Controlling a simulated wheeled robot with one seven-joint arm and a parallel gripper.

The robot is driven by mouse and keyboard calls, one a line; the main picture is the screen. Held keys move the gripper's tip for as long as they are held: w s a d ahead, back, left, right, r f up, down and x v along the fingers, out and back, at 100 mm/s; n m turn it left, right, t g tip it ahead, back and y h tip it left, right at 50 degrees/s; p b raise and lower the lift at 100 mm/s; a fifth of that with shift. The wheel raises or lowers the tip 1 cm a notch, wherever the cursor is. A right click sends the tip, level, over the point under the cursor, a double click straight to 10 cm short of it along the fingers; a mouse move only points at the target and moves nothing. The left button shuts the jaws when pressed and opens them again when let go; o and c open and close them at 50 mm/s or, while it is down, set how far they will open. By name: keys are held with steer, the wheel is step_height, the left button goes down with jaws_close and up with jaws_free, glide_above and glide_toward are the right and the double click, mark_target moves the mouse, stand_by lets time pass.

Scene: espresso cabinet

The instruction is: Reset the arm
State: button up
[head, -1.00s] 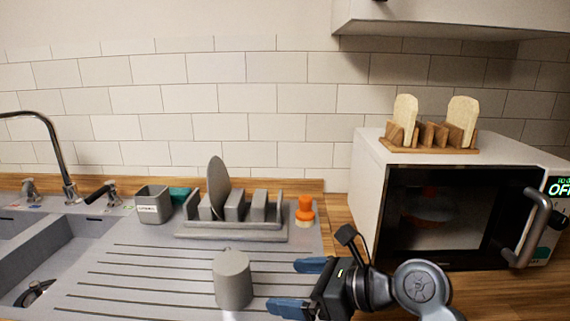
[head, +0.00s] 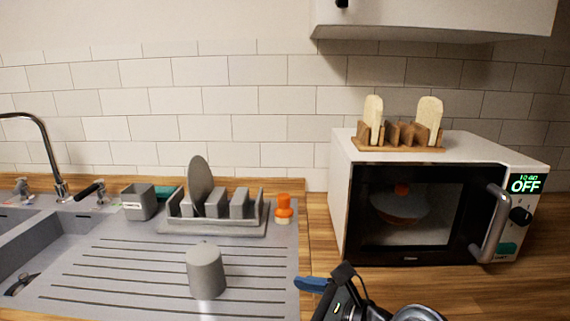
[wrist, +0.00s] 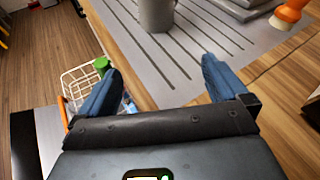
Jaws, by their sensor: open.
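My gripper (wrist: 158,95) is open and empty in the wrist view, its two blue fingers spread apart over the counter's front edge. The mug also shows at the top of the wrist view (wrist: 157,14), beyond the fingers.
A microwave (head: 425,215) with a dark door, reading OFF, stands at right with a toast rack (head: 398,146) on top. A dish rack (head: 215,226) and an orange-topped brush (head: 283,209) are behind the mug. A white wire basket (wrist: 80,82) is below the counter.

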steer(key=s+d+f+n+t+h, duration=0.3)
steer(key=s+d+f+h, duration=0.15)
steer(key=s, duration=0.65)
steer(key=s+d+f+n+t+h, duration=0.2)
steer(key=s+d+f+n+h, duration=0.15)
steer(key=s+f, duration=0.45)
steer(key=s+d+r+n+h, duration=0.1)
steer(key=s+d+r+n, duration=0.3)
steer(key=s, duration=0.3)
steer(key=s+d+r+n+t+h, duration=0.1)
steer(key=s+d+r+n, duration=0.3)
steer(key=s+n, duration=0.2)
steer(key=s+d+r+n+t+h, duration=0.1)
steer(key=s+d+r+n, duration=0.2)
steer(key=s+n, duration=0.3)
steer(key=s+r, duration=0.1)
steer(key=s, duration=0.2)
steer(key=shift+s+d+r+h, duration=0.25)
steer(key=shift+d+r+h, duration=0.05)
steer(key=shift+d+r, duration=0.1)
